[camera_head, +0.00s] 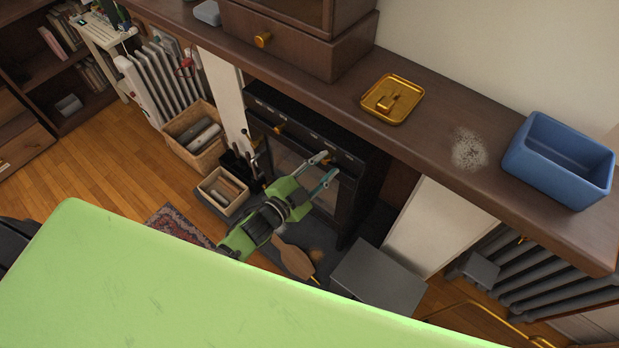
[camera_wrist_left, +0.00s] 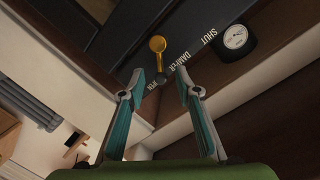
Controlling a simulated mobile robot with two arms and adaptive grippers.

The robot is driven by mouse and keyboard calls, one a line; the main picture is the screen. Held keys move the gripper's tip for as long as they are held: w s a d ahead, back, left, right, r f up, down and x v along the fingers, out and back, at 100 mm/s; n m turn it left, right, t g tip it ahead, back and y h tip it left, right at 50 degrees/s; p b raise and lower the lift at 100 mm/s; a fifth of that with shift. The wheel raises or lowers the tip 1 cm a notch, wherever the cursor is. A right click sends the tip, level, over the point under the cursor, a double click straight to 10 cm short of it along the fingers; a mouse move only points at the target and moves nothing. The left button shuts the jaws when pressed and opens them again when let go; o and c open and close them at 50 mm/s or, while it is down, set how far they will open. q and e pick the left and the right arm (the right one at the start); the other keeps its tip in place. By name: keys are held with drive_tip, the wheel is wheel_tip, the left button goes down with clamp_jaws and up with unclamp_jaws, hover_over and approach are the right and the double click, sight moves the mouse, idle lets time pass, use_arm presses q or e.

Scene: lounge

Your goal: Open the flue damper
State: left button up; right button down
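The black stove (camera_head: 296,160) stands under the wooden mantel. In the left wrist view its front carries a brass-knobbed damper lever (camera_wrist_left: 157,44) beside the words SHUT, DAMPER and OPEN. My left gripper (camera_head: 328,168) reaches up to the stove's upper front. In the left wrist view my left gripper (camera_wrist_left: 160,76) has its fingers apart, with the lever's stem appearing between the tips and the knob just beyond them. I cannot tell whether a finger touches it. My right gripper is not in view.
A round gauge (camera_wrist_left: 235,38) sits beside the lettering. Another brass knob (camera_head: 279,129) is further left on the stove. A brass tray (camera_head: 406,113) and blue bin (camera_head: 519,160) stand on the mantel (camera_head: 440,137). A wooden crate (camera_head: 169,141) and grey box (camera_head: 378,278) flank the stove.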

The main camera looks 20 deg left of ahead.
use_arm(q)
drive_tip(key=v, duration=1)
drive_tip(key=shift+s, duration=0.2)
drive_tip(key=shift+a, duration=0.1)
